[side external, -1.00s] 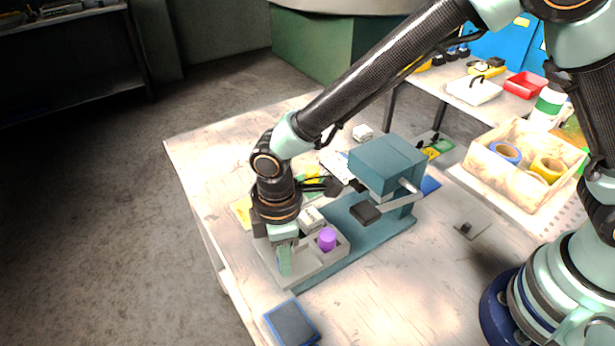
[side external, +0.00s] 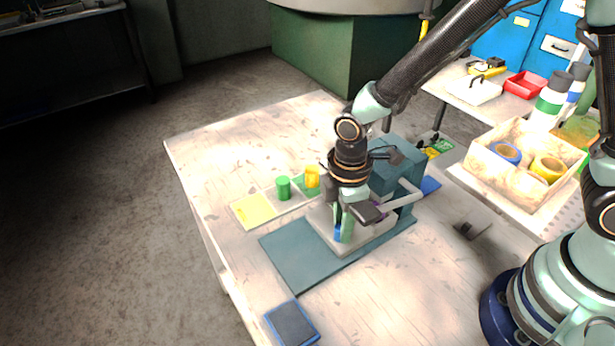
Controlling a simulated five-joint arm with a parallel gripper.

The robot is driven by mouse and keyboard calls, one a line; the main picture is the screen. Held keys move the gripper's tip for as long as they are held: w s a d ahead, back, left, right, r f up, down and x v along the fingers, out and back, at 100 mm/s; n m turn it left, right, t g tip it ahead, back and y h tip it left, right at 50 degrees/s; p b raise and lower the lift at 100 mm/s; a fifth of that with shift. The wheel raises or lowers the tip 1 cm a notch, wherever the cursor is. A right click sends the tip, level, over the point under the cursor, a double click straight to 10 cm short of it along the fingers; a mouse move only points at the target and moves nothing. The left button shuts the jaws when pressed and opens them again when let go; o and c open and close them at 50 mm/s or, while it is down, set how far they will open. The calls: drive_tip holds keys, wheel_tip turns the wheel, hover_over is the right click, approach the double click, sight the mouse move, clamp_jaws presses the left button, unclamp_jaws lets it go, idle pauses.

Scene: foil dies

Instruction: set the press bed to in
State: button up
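The teal press (side external: 402,158) stands on a long teal base plate (side external: 290,255) on the table. The plate's front half is bare. A sliver of purple shows behind the lever, mostly hidden. My gripper (side external: 343,232) points down at the bed's front-left end, its mint fingers low by the bed. A small blue part shows beside the fingers. I cannot tell whether they are closed on anything.
Left of the press are a yellow mat (side external: 254,210), a green cylinder (side external: 283,188) and a yellow cylinder (side external: 312,177). A dark blue pad (side external: 291,323) lies at the front edge. A box with rings (side external: 520,180) stands right.

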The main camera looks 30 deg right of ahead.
drive_tip(key=shift+o, duration=1.2)
drive_tip(key=shift+r, duration=0.1)
wheel_tip(320, 180, up, 12)
drive_tip(key=d+r+m, duration=0.1)
drive_tip(key=d+m, duration=0.1)
drive_tip(key=d+r+m+t, duration=0.1)
drive_tip(key=d+r+m, duration=0.1)
drive_tip(key=d, duration=0.1)
drive_tip(key=d+r+m+t, duration=0.1)
drive_tip(key=d+r, duration=0.1)
drive_tip(key=shift+d+r+m+y, duration=0.1)
drive_tip(key=shift+d+m+y, duration=0.1)
drive_tip(key=shift+m+y, duration=0.15)
drive_tip(key=s+d+r+m+t, duration=0.3)
drive_tip(key=d+r+m, duration=0.1)
drive_tip(key=d+m, duration=0.4)
drive_tip(key=shift+d+m+t, duration=0.3)
drive_tip(key=shift+d+m, duration=0.05)
drive_tip(key=shift+d, duration=0.2)
